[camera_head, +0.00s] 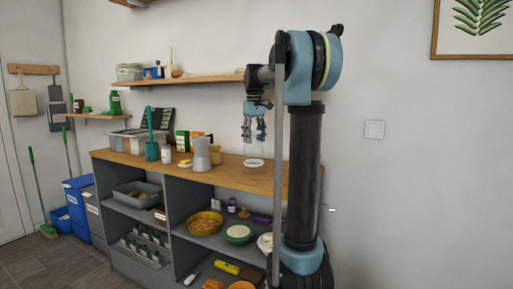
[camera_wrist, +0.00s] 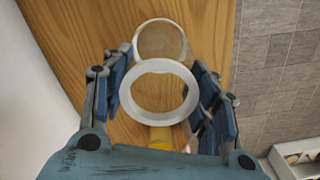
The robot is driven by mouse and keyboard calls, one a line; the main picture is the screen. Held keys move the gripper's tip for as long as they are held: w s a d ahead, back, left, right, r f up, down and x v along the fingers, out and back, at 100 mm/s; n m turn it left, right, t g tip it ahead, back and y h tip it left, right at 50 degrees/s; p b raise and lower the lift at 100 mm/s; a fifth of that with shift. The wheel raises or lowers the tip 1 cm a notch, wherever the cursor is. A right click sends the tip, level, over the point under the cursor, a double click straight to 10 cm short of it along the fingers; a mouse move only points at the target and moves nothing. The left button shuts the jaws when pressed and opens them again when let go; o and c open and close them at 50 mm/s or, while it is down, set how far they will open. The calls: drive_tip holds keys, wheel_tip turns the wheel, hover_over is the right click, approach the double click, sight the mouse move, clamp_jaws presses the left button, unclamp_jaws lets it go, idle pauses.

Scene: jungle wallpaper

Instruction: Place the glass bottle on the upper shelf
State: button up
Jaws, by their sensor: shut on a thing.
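The clear glass bottle (camera_wrist: 126,95) is between the fingers of my gripper (camera_wrist: 165,95). In the wrist view its pale round rim faces the camera, and a second round glass outline lies beyond it over the wood. In the head view my gripper (camera_head: 254,132) points down above the right part of the wooden counter (camera_head: 225,177), shut on the bottle, which is only faintly visible below the fingers. A wooden wall shelf (camera_head: 175,82) is above the counter, left of my gripper. Part of a higher shelf (camera_head: 130,3) shows at the top edge.
The wall shelf holds a grey box (camera_head: 130,72), small blue items and a mortar-like item at left; its right part looks clearer. A blender-like jar (camera_head: 201,155) and several containers stand on the counter left of my gripper.

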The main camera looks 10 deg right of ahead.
sight(255, 144)
drive_tip(key=shift+w+d+f, duration=0.15)
drive_tip(key=shift+f, duration=1.75)
drive_tip(key=o, duration=1.6)
drive_tip(key=shift+f, duration=0.1)
drive_tip(key=shift+o, duration=0.2)
wheel_tip(255, 144, up, 12)
